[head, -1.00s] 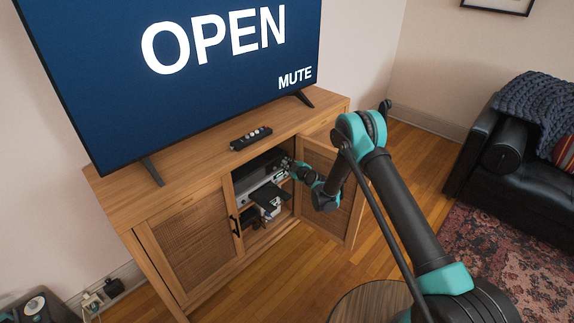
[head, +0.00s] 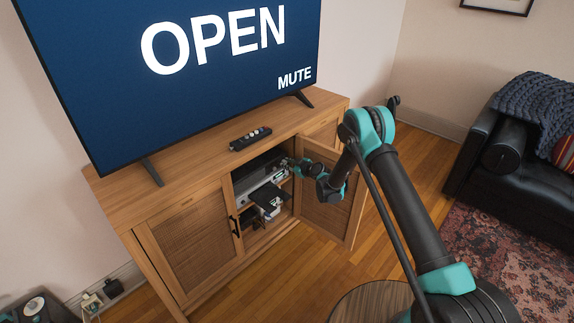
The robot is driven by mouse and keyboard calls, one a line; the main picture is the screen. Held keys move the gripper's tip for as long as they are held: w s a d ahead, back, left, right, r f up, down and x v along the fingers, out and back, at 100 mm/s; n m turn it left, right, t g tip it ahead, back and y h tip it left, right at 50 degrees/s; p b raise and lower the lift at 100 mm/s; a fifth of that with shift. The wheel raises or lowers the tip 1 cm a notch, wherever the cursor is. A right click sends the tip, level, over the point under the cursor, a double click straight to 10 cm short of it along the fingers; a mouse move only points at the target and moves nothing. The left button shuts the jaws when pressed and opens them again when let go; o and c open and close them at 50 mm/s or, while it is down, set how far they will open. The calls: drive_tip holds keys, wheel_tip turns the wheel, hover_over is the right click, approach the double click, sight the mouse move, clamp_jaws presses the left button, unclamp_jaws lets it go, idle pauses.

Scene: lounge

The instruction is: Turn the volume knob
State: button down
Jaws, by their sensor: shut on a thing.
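The volume knob cannot be made out; my gripper (head: 286,164) covers the right end of the receiver's front. The silver and black receiver (head: 250,190) sits on the upper shelf inside the open middle bay of the wooden cabinet (head: 190,196). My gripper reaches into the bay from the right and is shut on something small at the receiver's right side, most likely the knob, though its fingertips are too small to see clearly. The television (head: 180,75) above shows "OPEN" in large letters and "MUTE" at its lower right.
The bay's door (head: 326,208) stands open to the right, close to my arm. Some devices (head: 268,203) sit below the receiver. A remote (head: 250,138) lies on the cabinet top. A round table (head: 370,302) and a black sofa (head: 500,165) are nearby.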

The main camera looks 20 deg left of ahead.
drive_tip(key=shift+m+g, duration=0.3)
drive_tip(key=shift+m, duration=0.1)
idle(0.3)
drive_tip(key=c, duration=1.3)
unclamp_jaws()
drive_tip(key=shift+d, duration=0.15)
drive_tip(key=shift+v, duration=3.9)
